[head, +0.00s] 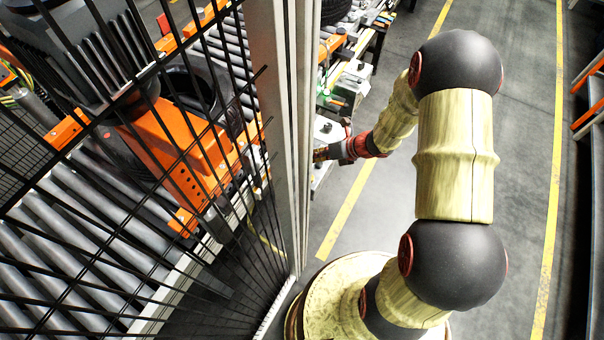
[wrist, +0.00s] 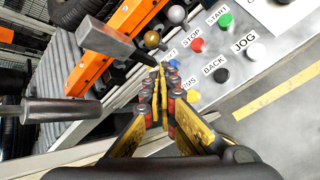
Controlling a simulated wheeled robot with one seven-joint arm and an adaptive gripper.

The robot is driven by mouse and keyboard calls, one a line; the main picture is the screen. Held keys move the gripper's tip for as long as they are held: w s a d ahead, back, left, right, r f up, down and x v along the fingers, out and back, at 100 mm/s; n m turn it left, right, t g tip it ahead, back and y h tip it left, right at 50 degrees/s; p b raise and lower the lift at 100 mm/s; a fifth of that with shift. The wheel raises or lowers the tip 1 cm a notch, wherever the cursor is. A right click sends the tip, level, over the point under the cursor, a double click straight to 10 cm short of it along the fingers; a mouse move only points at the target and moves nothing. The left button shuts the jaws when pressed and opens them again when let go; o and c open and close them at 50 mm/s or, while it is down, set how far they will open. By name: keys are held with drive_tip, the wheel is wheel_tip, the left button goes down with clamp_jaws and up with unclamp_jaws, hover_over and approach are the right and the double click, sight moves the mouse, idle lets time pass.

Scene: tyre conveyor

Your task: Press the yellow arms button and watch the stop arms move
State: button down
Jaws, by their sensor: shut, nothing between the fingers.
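In the wrist view the sloping light-grey button panel (wrist: 262,52) carries labelled buttons. The yellow button (wrist: 194,97) sits near its lower left edge, beside a label partly covered by my fingers and ending in "MS". My gripper (wrist: 160,70) is shut and empty, its fingertips over the panel's left edge, up and left of the yellow button in the picture. I cannot tell whether the tips touch anything. In the head view my gripper (head: 322,155) is small, beyond the fence post. Orange machine parts (wrist: 118,42) stand over the rollers; I cannot tell whether they are the stop arms.
Near the yellow button are the red STOP button (wrist: 197,45), green START button (wrist: 226,20) and black BACK button (wrist: 221,75). A black mesh fence (head: 150,180) and grey post (head: 285,90) separate me from the roller conveyor (head: 70,235). Open floor (head: 525,190) lies right.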

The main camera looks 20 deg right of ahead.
idle(0.3)
wheel_tip(320, 180, down, 9)
drive_tip(key=b, duration=0.7)
drive_tip(key=shift+r, duration=0.15)
idle(1.1)
drive_tip(key=shift+f+b, duration=0.4)
drive_tip(key=shift+f, duration=0.05)
drive_tip(key=shift+s+f+b, duration=0.1)
drive_tip(key=shift+f+b, duration=0.25)
drive_tip(key=shift+f, duration=0.1)
idle(0.7)
drive_tip(key=shift+r, duration=0.1)
drive_tip(key=shift+r+p, duration=0.75)
drive_tip(key=shift+r, duration=0.15)
